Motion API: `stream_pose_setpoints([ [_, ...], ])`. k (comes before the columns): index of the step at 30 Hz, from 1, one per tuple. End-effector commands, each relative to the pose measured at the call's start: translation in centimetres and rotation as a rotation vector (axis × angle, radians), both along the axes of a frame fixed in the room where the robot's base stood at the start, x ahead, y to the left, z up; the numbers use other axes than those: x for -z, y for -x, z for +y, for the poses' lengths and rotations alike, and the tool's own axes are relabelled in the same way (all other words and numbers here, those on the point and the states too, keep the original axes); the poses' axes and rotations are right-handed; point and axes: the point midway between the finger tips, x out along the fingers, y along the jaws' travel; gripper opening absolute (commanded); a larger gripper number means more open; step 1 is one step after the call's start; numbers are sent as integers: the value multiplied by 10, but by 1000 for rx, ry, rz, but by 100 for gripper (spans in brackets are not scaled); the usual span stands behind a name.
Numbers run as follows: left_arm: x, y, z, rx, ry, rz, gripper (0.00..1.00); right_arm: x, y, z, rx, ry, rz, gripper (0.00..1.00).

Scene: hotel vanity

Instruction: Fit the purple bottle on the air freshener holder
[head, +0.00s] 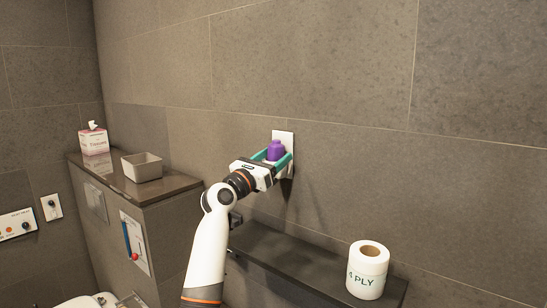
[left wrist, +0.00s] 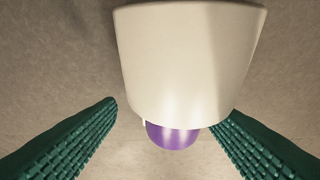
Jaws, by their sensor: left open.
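The purple bottle (head: 275,150) is at the white air freshener holder (head: 284,136) on the wall, in front of its plate. In the left wrist view the white holder (left wrist: 190,60) fills the upper middle, and a rounded part of the purple bottle (left wrist: 173,137) shows at its lower edge. The rest of the bottle is hidden there, so I cannot tell how deeply it is seated. My left gripper (head: 273,159) is open, its green fingers on either side of the bottle and holder. In the left wrist view the fingers are wide apart, with no clear grip on the bottle. My right gripper is not in view.
A dark shelf (head: 290,256) runs along the wall below, with a paper roll (head: 368,270) at its right end. A ledge at left holds a tissue box (head: 94,141) and a beige bin (head: 142,167). The wall right of the holder is clear.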

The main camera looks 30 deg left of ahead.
Motion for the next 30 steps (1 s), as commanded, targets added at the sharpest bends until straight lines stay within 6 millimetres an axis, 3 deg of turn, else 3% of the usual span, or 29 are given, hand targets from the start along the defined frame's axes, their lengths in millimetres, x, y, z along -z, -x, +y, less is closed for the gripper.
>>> stream_pose_setpoints([
  [1,17,-4,2,2,7,35,65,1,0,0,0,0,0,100],
  [16,19,3,4,-1,8,34,65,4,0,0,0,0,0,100],
  [20,24,23,4,-3,7,29,65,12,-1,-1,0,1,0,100],
  [30,30,95,3,-1,-3,6,65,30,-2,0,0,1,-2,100],
])
